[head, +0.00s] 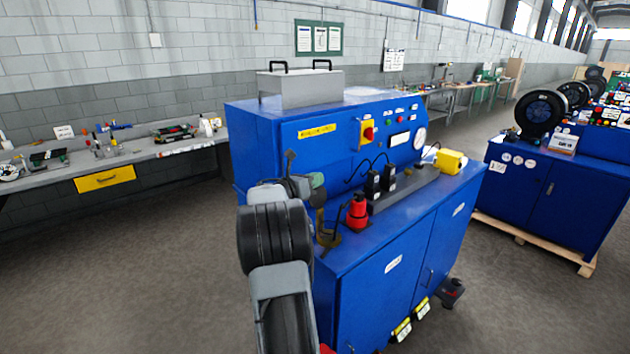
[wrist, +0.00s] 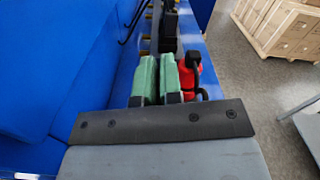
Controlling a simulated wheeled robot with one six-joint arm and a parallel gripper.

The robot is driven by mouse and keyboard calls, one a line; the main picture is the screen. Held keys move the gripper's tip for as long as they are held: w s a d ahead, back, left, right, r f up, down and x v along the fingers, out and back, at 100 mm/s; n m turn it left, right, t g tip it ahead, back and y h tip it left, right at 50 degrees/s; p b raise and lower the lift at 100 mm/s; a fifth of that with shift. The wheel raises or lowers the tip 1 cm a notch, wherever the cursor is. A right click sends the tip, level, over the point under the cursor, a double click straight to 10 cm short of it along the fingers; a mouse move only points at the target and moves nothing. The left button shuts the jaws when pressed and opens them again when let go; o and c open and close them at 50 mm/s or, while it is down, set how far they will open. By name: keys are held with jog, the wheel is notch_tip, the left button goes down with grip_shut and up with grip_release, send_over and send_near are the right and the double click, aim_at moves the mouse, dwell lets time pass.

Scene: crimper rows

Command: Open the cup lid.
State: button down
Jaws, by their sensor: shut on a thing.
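A small brass-coloured cup (head: 328,239) stands at the near left corner of the blue machine's top in the head view. A brass-coloured piece (head: 319,199), which looks like its lid, shows above it, right at my gripper. My gripper (head: 317,181) is over this corner, partly hidden by my wrist. In the wrist view my gripper's two green pads (wrist: 158,78) are close together, with a narrow gap. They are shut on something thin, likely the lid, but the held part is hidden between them. I cannot tell how far the lid is tilted.
A red fitting (head: 357,213) stands just right of the cup; it also shows beside the pads in the wrist view (wrist: 188,78). Black blocks (head: 374,186) and a yellow box (head: 449,161) stand further along the blue machine (head: 405,255). Open floor lies to the left.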

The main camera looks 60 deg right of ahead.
jog(key=shift+s+a+f+m+b, duration=0.2)
jog(key=shift+s+m+b, duration=0.35)
jog(key=shift+b, duration=0.7)
jog(key=shift+s+a+r+m+b, duration=0.1)
jog(key=shift+s+r+m+b, duration=0.2)
jog(key=shift+m+b, duration=0.45)
jog(key=shift+s+r, duration=0.1)
jog(key=shift+s, duration=0.1)
jog(key=c, duration=1.3)
grip_release()
jog(key=shift+w+a, duration=0.1)
